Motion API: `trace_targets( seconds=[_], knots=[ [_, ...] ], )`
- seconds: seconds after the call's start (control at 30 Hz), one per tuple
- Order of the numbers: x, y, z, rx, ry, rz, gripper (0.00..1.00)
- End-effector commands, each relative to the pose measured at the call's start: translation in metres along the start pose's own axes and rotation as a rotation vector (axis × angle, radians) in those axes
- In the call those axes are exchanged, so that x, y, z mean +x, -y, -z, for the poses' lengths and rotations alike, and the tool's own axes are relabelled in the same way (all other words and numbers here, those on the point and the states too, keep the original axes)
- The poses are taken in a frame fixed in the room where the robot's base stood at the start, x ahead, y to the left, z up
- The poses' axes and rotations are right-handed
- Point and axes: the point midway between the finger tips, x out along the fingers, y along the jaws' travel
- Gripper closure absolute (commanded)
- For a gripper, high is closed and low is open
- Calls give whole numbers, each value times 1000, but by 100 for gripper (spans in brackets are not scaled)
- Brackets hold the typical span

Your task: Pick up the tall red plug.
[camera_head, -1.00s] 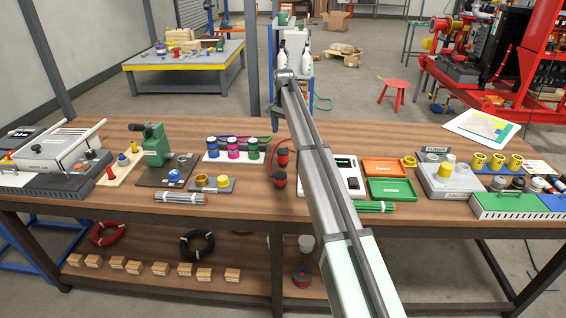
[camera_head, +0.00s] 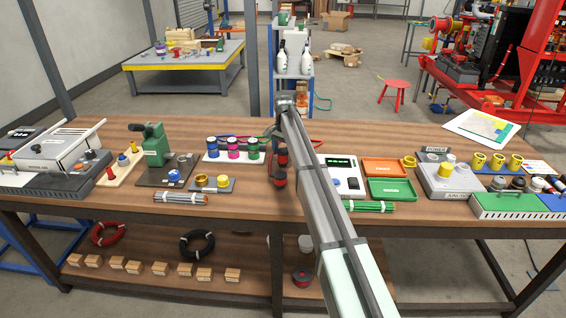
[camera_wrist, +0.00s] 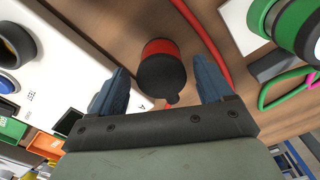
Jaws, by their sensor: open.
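A red plug with a black end (camera_wrist: 162,70) shows in the wrist view, between the two fingers of my gripper (camera_wrist: 161,66). The fingers are apart, with a gap visible on both sides of the plug. I cannot tell which is taller. My arm crosses the view close to their right.
A white panel with a dark screen (camera_head: 342,172) stands right of the plugs, beside orange (camera_head: 385,167) and green (camera_head: 392,189) trays. A red cable runs past the plug in the wrist view.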

Motion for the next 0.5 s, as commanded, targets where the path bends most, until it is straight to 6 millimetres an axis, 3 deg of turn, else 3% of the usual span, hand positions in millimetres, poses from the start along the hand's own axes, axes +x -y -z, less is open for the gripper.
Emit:
trace_targets(
  seconds=[0.23,0.5],
  knots=[
    [31,2,0,0,0,-1,20],
    [34,2,0,0,0,0,20]
  ],
)
